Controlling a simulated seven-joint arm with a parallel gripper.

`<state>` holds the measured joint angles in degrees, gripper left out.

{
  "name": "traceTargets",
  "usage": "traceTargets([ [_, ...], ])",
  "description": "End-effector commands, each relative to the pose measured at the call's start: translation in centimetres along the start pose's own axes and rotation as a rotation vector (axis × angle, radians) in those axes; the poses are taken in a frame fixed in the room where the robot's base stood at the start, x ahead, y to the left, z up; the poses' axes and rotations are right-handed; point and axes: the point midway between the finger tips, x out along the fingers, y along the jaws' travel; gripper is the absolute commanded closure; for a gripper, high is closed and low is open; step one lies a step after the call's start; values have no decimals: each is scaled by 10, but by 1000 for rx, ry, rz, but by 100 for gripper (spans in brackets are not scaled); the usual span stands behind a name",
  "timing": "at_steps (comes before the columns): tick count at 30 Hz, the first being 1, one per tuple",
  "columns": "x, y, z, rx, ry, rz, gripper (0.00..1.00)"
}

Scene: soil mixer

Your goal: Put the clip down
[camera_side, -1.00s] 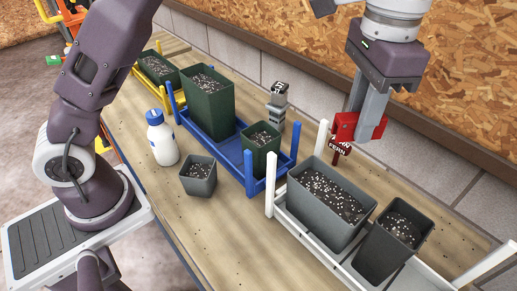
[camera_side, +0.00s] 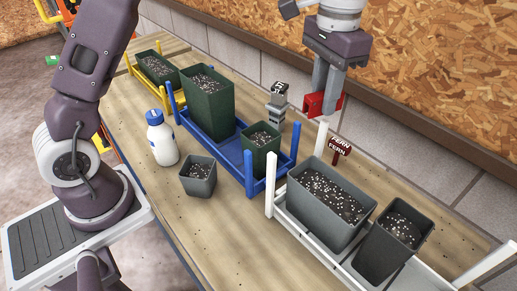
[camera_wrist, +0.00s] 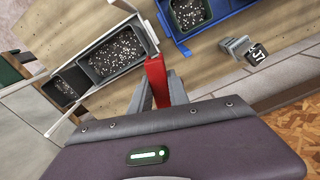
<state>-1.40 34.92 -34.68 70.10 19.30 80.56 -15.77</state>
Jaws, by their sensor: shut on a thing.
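My gripper (camera_side: 321,103) is at the back right in the side view, above the bench near the wall. It is shut on a red clip (camera_side: 314,104), held between the fingers and raised above the bench top. The red clip also shows upright between the fingers in the wrist view (camera_wrist: 157,82).
A red FERN sign (camera_side: 340,147) stands behind the white tray (camera_side: 284,214). A grey tagged stand (camera_side: 277,108) is left of my gripper. The blue tray (camera_side: 229,159) holds green pots. A white bottle (camera_side: 161,141) and a small grey pot (camera_side: 198,180) stand in front.

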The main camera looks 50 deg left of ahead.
Motion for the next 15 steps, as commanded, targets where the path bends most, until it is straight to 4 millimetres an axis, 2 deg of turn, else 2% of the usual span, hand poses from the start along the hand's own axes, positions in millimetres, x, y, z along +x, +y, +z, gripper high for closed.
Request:
traceTargets([
  [3, 25, -34, 19, -98, -3, -1, 100],
  [7, 48, -64, 42, -197, -1, 0, 100],
  [10, 59, -79, 55, -247, 0, 0, 100],
  [15, 66, -87, 64, -277, 5, 1, 100],
])
